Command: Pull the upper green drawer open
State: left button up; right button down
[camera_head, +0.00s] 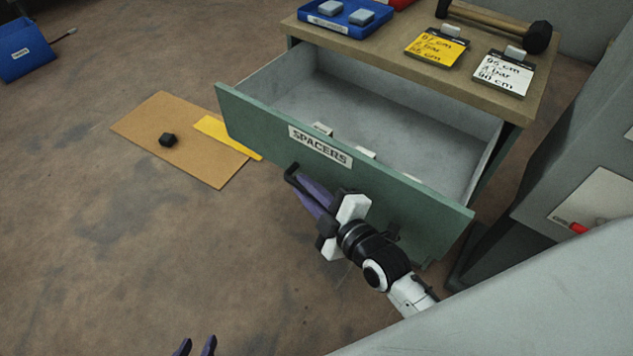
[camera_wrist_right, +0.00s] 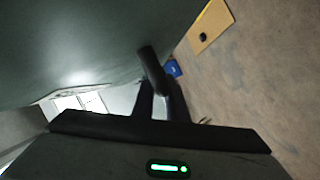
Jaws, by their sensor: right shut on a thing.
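The upper green drawer, labelled SPACERS, stands pulled well out of its cabinet; its green front (camera_head: 250,122) and grey inside (camera_head: 385,115) show in the head view. My right gripper (camera_head: 308,190) is at the drawer's front, below the label, shut on the dark drawer handle (camera_head: 291,172). In the right wrist view the handle (camera_wrist_right: 152,68) is a dark bar at the fingers (camera_wrist_right: 162,98), beside the green front (camera_wrist_right: 75,45). Much of the handle is hidden by the gripper. My left gripper (camera_head: 196,347) shows only its purple fingertips at the bottom edge, apart and empty.
Small pale pieces (camera_head: 365,152) lie inside the drawer along its front. The cabinet top (camera_head: 390,50) holds a blue tray (camera_head: 335,28), a yellow card (camera_head: 435,47), a white card (camera_head: 503,72) and a mallet (camera_head: 537,37). A brown board (camera_head: 145,125) lies on the open floor.

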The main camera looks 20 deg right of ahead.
jog(key=c, duration=1.8)
grip_release()
jog(key=shift+f, duration=0.1)
jog(key=shift+o, duration=0.2)
jog(key=p+v, duration=0.1)
jog(key=v, duration=0.9)
jog(key=shift+s, duration=0.2)
